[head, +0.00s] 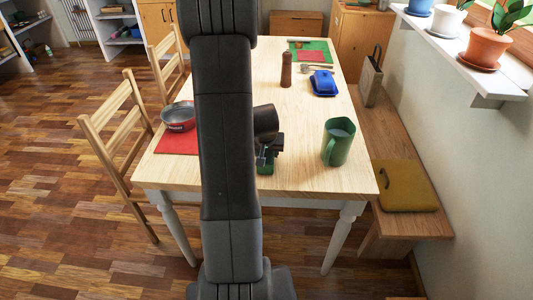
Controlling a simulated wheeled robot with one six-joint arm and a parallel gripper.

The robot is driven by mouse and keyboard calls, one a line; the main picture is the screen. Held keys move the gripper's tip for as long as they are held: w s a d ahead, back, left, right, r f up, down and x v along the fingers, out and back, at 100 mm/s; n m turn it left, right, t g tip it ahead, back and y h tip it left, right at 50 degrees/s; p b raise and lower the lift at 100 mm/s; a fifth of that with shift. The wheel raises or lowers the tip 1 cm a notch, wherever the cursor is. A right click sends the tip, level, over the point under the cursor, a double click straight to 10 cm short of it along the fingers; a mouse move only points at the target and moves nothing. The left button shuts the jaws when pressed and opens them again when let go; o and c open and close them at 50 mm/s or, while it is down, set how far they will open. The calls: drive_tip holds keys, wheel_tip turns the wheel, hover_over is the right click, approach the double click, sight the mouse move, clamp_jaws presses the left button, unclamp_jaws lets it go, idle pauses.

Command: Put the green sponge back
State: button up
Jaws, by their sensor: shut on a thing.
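My gripper (269,156) is over the near part of the wooden table (300,178), partly hidden behind my arm. It is shut on a small green thing, likely the green sponge (266,169), of which only a little shows below the jaws. Whether the sponge touches the table top or is just above it, I cannot tell. A green pitcher (338,143) stands upright on the table to the right of my gripper, apart from it.
A bench (395,145) with a yellow cushion (407,186) is at right. The table's middle looks clear.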

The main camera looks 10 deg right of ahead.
drive_tip(key=shift+f, duration=0.2)
drive_tip(key=shift+f, duration=0.15)
drive_tip(key=o, duration=0.9)
drive_tip(key=shift+s+r, duration=0.1)
drive_tip(key=shift+r, duration=0.5)
drive_tip(key=p+v, duration=0.1)
drive_tip(key=v, duration=1)
drive_tip(key=shift+s+a+r, duration=0.1)
drive_tip(key=shift+r, duration=0.05)
